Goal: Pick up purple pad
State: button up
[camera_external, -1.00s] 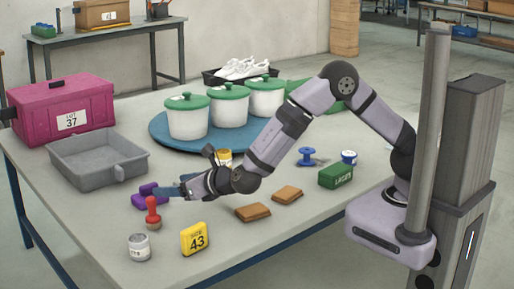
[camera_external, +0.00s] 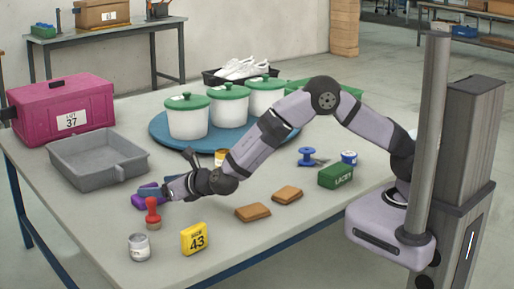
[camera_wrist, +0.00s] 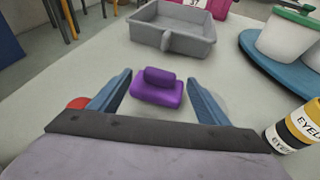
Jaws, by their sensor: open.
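The purple pad (camera_wrist: 157,93) lies on the table with its raised grip on top. In the wrist view it sits just ahead of my gripper (camera_wrist: 156,95), roughly centred between the two blue fingers, which stand apart on either side. I cannot tell whether either finger touches it. In the external view the purple pad (camera_external: 143,201) is partly hidden behind my gripper (camera_external: 150,191), which is low over the table.
A red-handled stamp (camera_external: 153,212) stands close in front of my gripper. A grey tray (camera_external: 70,160) lies behind the pad. A blue turntable (camera_external: 165,142) bears lidded white pots.

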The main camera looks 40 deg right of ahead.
aim_at(150, 185)
jog(key=shift+r+x, duration=0.2)
jog(key=shift+x, duration=2.35)
jog(key=c, duration=1.2)
